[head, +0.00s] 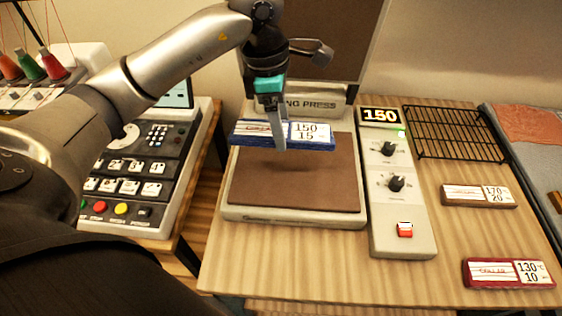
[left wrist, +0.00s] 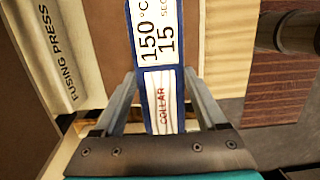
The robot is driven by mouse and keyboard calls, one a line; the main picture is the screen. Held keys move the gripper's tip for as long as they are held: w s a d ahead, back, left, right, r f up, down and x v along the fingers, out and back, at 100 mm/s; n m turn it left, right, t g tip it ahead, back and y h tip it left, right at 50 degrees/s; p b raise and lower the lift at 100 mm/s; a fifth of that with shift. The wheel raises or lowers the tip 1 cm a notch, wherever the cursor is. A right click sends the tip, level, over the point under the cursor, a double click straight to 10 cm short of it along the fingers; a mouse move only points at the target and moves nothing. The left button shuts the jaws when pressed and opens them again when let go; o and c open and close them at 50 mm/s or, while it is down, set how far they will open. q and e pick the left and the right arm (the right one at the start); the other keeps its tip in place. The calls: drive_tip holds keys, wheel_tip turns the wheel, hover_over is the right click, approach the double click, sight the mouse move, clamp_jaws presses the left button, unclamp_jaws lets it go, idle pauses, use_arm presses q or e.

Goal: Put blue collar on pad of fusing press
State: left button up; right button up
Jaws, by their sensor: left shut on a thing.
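The blue collar (head: 322,142), a flat blue block with a label reading 150 °C and 15 sec, is held in my left gripper (head: 279,146). In the left wrist view the collar (left wrist: 158,55) lies between the two fingers of my left gripper (left wrist: 160,88). The fusing press stands open, with a brown pad (head: 290,190) on its grey base (head: 293,218). The collar hangs above the back part of the pad, with a shadow on the pad below it. My right gripper is not in view.
A control panel (head: 412,240) with a 150 display stands right of the pad. A black wire rack (head: 455,133), a brown collar (head: 454,194) and a red collar (head: 481,274) lie farther right. A keypad machine (head: 150,205) stands left. The pad is clear.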

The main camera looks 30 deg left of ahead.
sight(283, 173)
use_arm(q)
wheel_tip(283, 173, down, 11)
drive_tip(key=shift+f+b, duration=0.15)
drive_tip(key=shift+b, duration=0.3)
drive_tip(key=shift+f, duration=0.1)
drive_tip(key=o, duration=1.3)
drive_tip(key=shift+a+r, duration=0.1)
drive_tip(key=shift+r, duration=0.3)
drive_tip(key=r, duration=0.3)
drive_tip(key=a+r, duration=0.1)
drive_tip(key=r, duration=0.3)
drive_tip(key=r+p, duration=0.1)
drive_tip(key=r, duration=0.3)
drive_tip(key=shift+s+a+r, duration=0.2)
drive_tip(key=shift+s+a, duration=0.05)
drive_tip(key=shift+s, duration=0.15)
